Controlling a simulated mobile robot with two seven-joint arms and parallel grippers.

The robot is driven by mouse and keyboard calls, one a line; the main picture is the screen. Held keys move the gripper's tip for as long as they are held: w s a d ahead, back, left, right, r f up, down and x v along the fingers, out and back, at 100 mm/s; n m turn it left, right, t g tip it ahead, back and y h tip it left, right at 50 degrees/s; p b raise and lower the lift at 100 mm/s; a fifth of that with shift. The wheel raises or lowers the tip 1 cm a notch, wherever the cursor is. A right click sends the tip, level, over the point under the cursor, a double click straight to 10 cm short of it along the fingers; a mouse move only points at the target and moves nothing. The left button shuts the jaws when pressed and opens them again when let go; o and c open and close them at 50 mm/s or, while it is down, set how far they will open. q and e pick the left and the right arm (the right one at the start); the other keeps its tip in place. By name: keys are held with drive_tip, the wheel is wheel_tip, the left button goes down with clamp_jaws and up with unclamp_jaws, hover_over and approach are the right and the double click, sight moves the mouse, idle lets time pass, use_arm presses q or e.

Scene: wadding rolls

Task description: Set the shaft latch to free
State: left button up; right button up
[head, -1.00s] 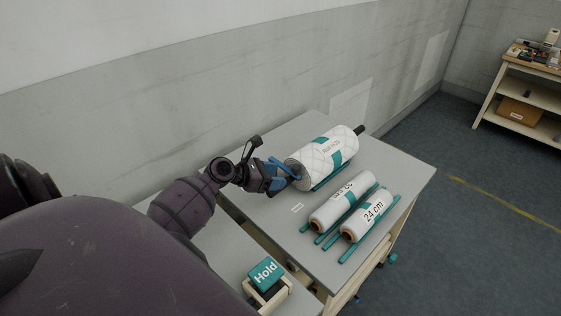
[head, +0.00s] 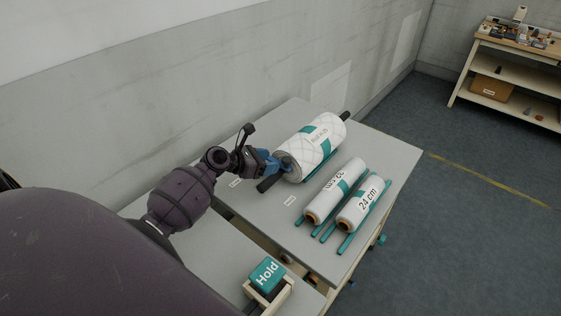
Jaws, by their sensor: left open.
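The large quilted white wadding roll (head: 318,147) with a teal band lies on the grey table. A dark shaft end (head: 268,184) sticks out at its near left end, and another shows at the far end. My left gripper (head: 277,164), with blue fingers, is open at the roll's near left end, just above and behind the shaft end. I cannot tell whether it touches anything. The latch cannot be made out apart from the gripper, so its setting is not readable. My right gripper is not in view.
Two smaller rolls, one (head: 335,192) beside another marked "24 cm" (head: 361,203), lie on teal rails to the right. A teal "Hold" block (head: 266,274) sits in a wooden holder at the front. A wall stands behind.

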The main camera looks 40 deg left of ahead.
sight(273, 157)
use_arm(q)
drive_tip(key=shift+x, duration=2.55)
clamp_jaws()
